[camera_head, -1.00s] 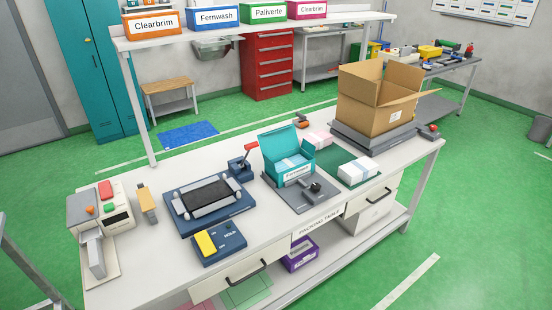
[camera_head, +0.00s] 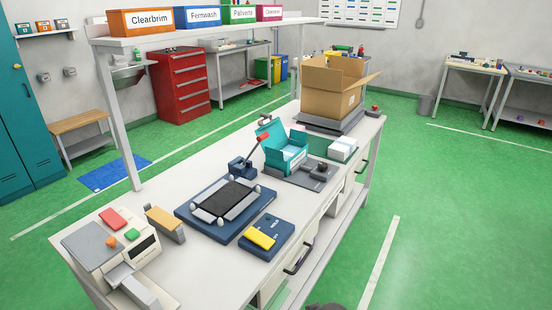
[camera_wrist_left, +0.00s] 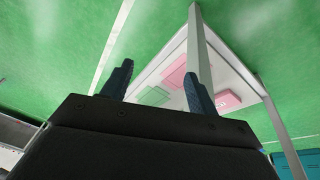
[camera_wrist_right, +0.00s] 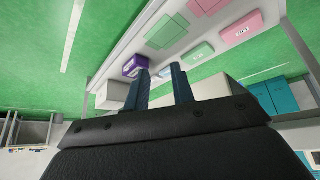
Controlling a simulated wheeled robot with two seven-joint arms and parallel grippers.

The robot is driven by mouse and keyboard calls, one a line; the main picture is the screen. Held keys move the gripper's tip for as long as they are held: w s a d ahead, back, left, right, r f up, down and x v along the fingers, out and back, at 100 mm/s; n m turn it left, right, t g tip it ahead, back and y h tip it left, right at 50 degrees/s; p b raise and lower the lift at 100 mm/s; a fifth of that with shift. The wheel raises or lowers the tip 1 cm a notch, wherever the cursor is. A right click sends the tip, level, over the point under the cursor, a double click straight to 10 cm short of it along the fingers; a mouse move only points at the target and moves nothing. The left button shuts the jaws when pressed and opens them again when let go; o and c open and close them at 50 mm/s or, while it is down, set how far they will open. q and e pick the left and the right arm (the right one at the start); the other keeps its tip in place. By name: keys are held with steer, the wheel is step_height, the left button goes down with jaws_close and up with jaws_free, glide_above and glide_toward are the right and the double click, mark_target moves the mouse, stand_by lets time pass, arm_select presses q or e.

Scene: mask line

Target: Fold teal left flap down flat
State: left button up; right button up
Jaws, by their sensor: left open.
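The teal box (camera_head: 285,157) stands open on a grey fixture plate (camera_head: 318,184) on the packing table, in the head view. A teal flap (camera_head: 271,131) stands raised at its back left. White packs (camera_head: 292,153) show inside the box. Which flap is the left one is hard to tell at this size. My left gripper (camera_wrist_left: 158,82) is open and empty in the left wrist view, over floor and a low shelf. My right gripper (camera_wrist_right: 161,78) is open and empty in the right wrist view. Neither gripper shows in the head view, and both are away from the box.
A blue press plate (camera_head: 226,208), a yellow-topped block (camera_head: 260,238) and a label machine (camera_head: 110,250) stand nearer on the table (camera_head: 190,262). A red-tipped lever (camera_head: 262,138) rises left of the box. A cardboard carton (camera_head: 332,92) stands behind. Green floor is free at right.

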steer(key=w+a+r+n+t+h+b, duration=0.1)
steer(key=w+r+n+t, duration=0.25)
steer(key=w+r, duration=1.1)
steer(key=w+a+r+n+t, duration=0.1)
steer(key=w+r+n+t, duration=0.25)
steer(key=w+r, duration=1.1)
steer(key=n+t+y, duration=0.2)
steer(key=n+t, duration=0.3)
steer(key=n, duration=0.3)
glide_toward(277, 151)
steer(key=s+r, duration=0.5)
steer(key=r, duration=0.1)
steer(key=w+n+y, duration=0.5)
steer(key=w+n, duration=0.1)
steer(key=n, duration=0.5)
steer(key=w+d+f+n+g+y, duration=0.45)
steer(key=f+n+g+y, duration=0.2)
steer(key=n, duration=1.25)
arm_select(q)
steer(key=p+v, duration=0.1)
steer(key=v, duration=0.7)
steer(key=shift+s+a+g+p, duration=0.3)
steer(key=shift+s, duration=0.05)
arm_select(e)
steer(key=shift+g+y, duration=0.25)
steer(key=shift+g, duration=0.2)
steer(key=shift+x, duration=3.7)
steer(key=shift+w+d+r, duration=0.1)
steer(key=shift+r, duration=0.05)
